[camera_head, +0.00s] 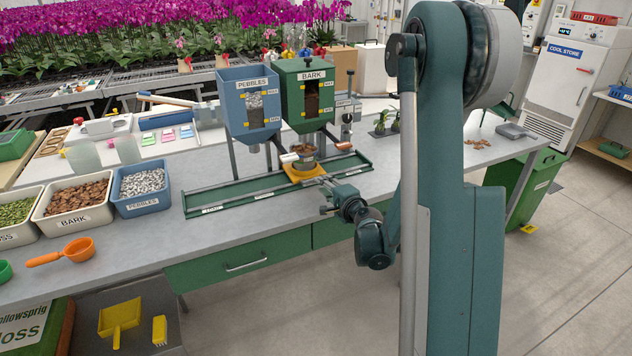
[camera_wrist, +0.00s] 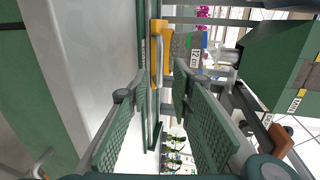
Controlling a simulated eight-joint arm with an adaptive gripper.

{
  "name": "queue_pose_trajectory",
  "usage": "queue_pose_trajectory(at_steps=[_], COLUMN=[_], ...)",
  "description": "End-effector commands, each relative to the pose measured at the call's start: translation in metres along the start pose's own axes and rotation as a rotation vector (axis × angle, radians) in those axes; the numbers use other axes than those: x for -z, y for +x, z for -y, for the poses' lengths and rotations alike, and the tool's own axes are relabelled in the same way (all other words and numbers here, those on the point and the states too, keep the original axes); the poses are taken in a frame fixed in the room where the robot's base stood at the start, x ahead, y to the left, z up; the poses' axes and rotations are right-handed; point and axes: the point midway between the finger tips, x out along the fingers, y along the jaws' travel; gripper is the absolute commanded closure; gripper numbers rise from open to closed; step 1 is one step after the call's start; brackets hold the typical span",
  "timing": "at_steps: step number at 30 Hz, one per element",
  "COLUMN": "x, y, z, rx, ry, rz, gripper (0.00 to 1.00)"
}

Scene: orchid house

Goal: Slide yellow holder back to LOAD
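The yellow holder (camera_head: 303,172) sits on the green rail (camera_head: 240,194), below and near the BARK hopper (camera_head: 306,92). A grey pot (camera_head: 306,160) with brown bark stands on it; in the wrist view the pot (camera_wrist: 194,62) carries a "12 cm" label. My gripper (camera_head: 322,183) is just in front of the holder. In the wrist view my gripper (camera_wrist: 155,90) has its two green fingers apart, with the yellow holder (camera_wrist: 165,40) beyond the tips. I cannot tell whether a finger touches the holder's front. The small rail labels are too small to read.
The PEBBLES hopper (camera_head: 249,100) stands left of the BARK hopper. The left stretch of rail is clear. Tubs of bark (camera_head: 76,196) and pebbles (camera_head: 141,188) and an orange scoop (camera_head: 68,252) lie left on the bench. A brown-ended hopper lever (camera_head: 290,157) is close to the pot.

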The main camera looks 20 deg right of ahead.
Motion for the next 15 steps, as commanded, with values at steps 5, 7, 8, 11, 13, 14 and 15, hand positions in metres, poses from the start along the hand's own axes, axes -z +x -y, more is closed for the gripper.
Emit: queue_pose_trajectory(at_steps=[5, 7, 8, 11, 13, 14, 15], x=[0.0005, 0.0004, 0.0004, 0.0004, 0.0004, 0.0004, 0.0004], y=[0.0000, 0.0000, 0.0000, 0.0005, 0.0019, 0.0029, 0.0046], z=[-0.0004, -0.0004, -0.0004, -0.0004, -0.0005, -0.0006, -0.0006], rx=[0.001, 0.001, 0.001, 0.001, 0.001, 0.001, 0.001], ry=[0.002, 0.002, 0.002, 0.001, 0.001, 0.001, 0.001], rz=[-0.001, -0.001, -0.001, -0.001, -0.001, -0.001, -0.001], gripper=[0.77, 0.77, 0.77, 0.77, 0.77, 0.77, 0.77])
